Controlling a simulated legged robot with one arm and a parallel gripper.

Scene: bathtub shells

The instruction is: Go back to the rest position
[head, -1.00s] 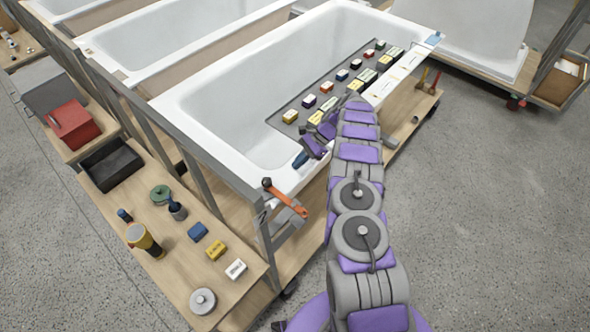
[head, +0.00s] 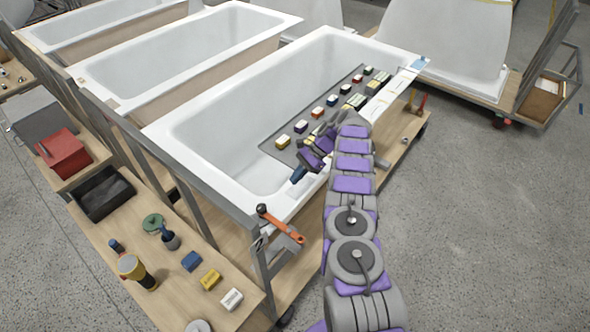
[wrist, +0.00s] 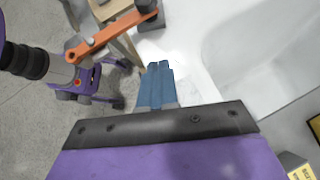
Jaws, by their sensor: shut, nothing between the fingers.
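My gripper (head: 298,174) is over the near right corner of the front bathtub shell (head: 215,125). In the wrist view its two blue fingers (wrist: 157,85) lie side by side, closed together with nothing between them. The tub's white rim (wrist: 190,75) shows beyond the fingertips. My arm reaches from the bottom right of the head view toward the tub, with the wrist bent back to the left.
A dark mat with several small coloured blocks (head: 283,142) lies at the tub. An orange-handled tool (head: 283,225) hangs on the cart's corner post. The side bench (head: 150,255) holds a black tray (head: 103,193), blocks and a yellow-black cylinder (head: 137,271). Open floor lies right.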

